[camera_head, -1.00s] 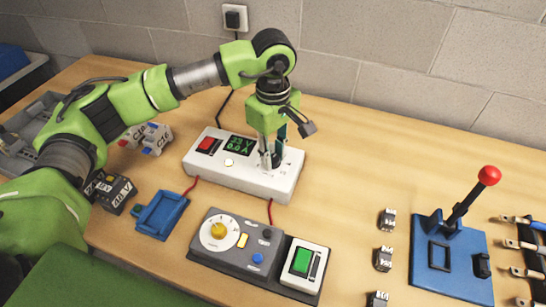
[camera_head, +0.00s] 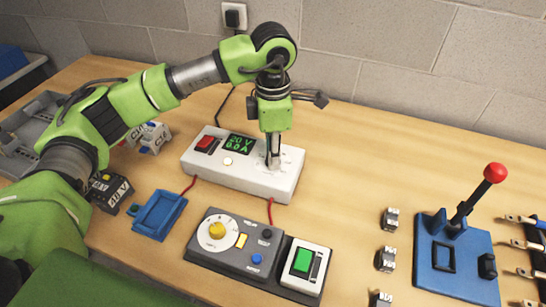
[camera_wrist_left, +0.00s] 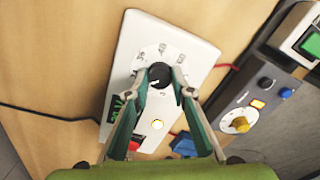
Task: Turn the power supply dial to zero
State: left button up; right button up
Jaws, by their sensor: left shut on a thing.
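The white power supply (camera_head: 225,174) stands on the wooden table, and its green display (camera_head: 241,143) reads about 20 V and 0.0 A. Its black dial (camera_wrist_left: 158,74) shows in the left wrist view, with a white scale around it. My left gripper (camera_head: 273,163) points down at the right part of the power supply. In the left wrist view its fingertips (camera_wrist_left: 160,76) are shut on the dial, one at each side. In the head view the gripper hides most of the dial. My right gripper is in neither view.
A grey control box (camera_head: 228,240) with a yellow knob and a green switch (camera_head: 304,261) stand in front. A blue tray (camera_head: 159,212) lies at left. A blue lever base (camera_head: 453,262) with a red-knobbed lever stands at right. Small grey blocks (camera_head: 388,219) lie between.

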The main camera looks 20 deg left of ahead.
pick_arm(q)
jog(key=n, duration=0.4)
jog(key=shift+f+n, duration=0.1)
jog(key=shift+n, duration=0.3)
jog(key=n, duration=0.4)
jog(key=shift+n+b, duration=0.3)
jog(key=o, duration=1.8)
jog(key=shift+r+p, duration=2)
jog(key=shift+r, duration=1.65)
